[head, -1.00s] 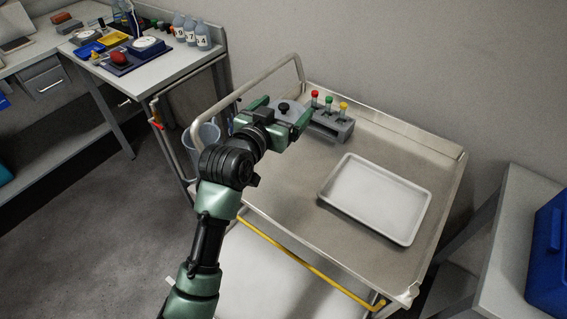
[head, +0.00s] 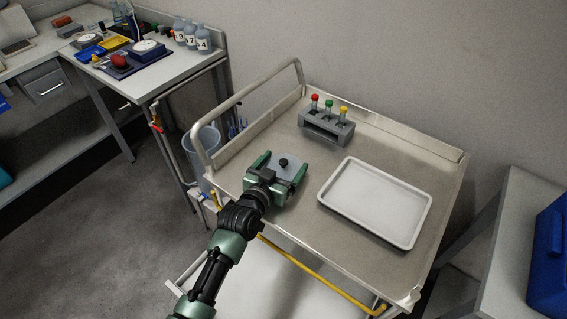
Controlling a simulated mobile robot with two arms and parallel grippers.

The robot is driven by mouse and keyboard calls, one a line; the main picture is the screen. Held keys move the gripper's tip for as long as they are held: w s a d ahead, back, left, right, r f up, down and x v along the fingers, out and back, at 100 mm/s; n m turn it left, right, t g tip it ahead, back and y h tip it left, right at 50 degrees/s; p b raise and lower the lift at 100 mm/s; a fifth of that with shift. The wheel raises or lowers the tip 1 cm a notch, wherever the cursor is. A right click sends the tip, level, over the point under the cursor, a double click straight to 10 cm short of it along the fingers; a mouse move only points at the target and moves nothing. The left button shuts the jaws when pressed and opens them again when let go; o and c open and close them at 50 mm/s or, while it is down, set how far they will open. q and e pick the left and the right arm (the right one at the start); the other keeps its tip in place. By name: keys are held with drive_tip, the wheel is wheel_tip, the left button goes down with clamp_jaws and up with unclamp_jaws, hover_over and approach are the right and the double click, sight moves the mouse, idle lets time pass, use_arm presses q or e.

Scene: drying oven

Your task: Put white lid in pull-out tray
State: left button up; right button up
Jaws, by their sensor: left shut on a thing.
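A white, shallow rectangular tray (head: 375,203) lies empty on the cart, right of the gripper. A pale lower surface (head: 267,278) juts out below the cart's front edge; which of these is the pull-out tray is not clear. My right gripper is not in view.
A grey rack (head: 326,127) with red, green and yellow capped tubes stands at the cart's back. A metal rail (head: 245,108) rises at its left, and a yellow bar (head: 318,273) runs along its front. A blue case (head: 547,255) is far right.

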use_arm(q)
drive_tip(key=shift+f, duration=0.2)
drive_tip(key=o, duration=1)
